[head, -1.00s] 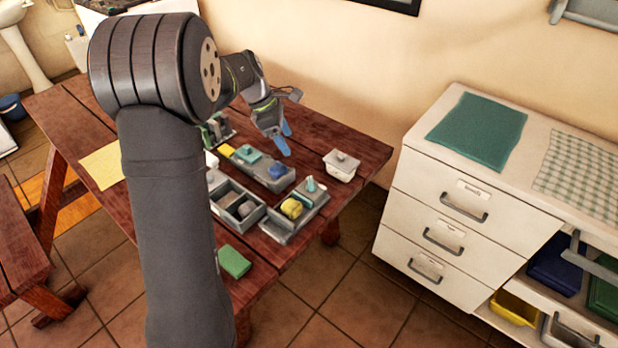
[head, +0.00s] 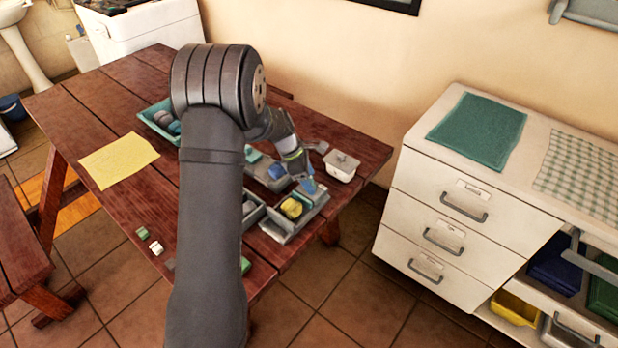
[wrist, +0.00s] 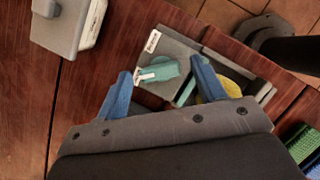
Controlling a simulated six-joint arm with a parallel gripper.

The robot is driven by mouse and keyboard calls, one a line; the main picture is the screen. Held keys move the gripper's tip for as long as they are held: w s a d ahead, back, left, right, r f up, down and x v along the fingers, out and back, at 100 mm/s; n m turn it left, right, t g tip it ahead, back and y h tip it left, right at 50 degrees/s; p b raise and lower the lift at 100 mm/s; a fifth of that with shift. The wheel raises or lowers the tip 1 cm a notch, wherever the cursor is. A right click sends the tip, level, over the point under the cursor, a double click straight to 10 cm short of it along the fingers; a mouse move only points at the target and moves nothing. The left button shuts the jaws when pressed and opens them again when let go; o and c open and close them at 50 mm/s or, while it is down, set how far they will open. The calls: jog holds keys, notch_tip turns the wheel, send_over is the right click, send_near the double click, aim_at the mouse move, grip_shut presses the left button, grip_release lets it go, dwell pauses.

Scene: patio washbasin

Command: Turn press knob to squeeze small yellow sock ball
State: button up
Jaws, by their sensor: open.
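The press is a grey tray-like fixture (head: 283,229) near the right end of the table. The yellow sock ball (head: 291,208) sits in it, and part of it also shows in the wrist view (wrist: 222,88) behind a finger. The teal knob (wrist: 160,70), with a white mark on it, lies between my two blue fingertips in the wrist view. My gripper (head: 309,186) is open above the press, with one finger on each side of the knob. I cannot tell whether either finger touches it.
A white lidded box (head: 341,166) stands just beyond the press and also shows in the wrist view (wrist: 72,25). A grey tray with a blue ball (head: 277,171) is close by. A yellow cloth (head: 118,160) lies at the left. A white drawer cabinet (head: 470,215) stands right of the table.

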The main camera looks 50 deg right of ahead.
jog(key=shift+f, duration=0.1)
jog(key=c, duration=1)
jog(key=shift+m, duration=0.4)
jog(key=m+y, duration=0.1)
jog(key=m, duration=0.2)
jog(key=shift+d+m+g+y, duration=0.2)
jog(key=shift+m+g+y, duration=0.1)
jog(key=shift+m+y, duration=0.1)
jog(key=m+y, duration=0.1)
jog(key=m, duration=0.1)
jog(key=m+y, duration=0.1)
jog(key=m, duration=0.2)
jog(key=shift+d, duration=0.15)
jog(key=m+y, duration=0.1)
jog(key=m, duration=0.2)
jog(key=m+y, duration=0.1)
jog(key=m, duration=0.1)
jog(key=shift+d+m+t, duration=0.15)
jog(key=shift+m+t, duration=0.25)
jog(key=shift+o, duration=0.2)
jog(key=shift+s+m+t+y, duration=0.1)
jog(key=shift+m+t+y, duration=0.45)
jog(key=shift+m, duration=1.75)
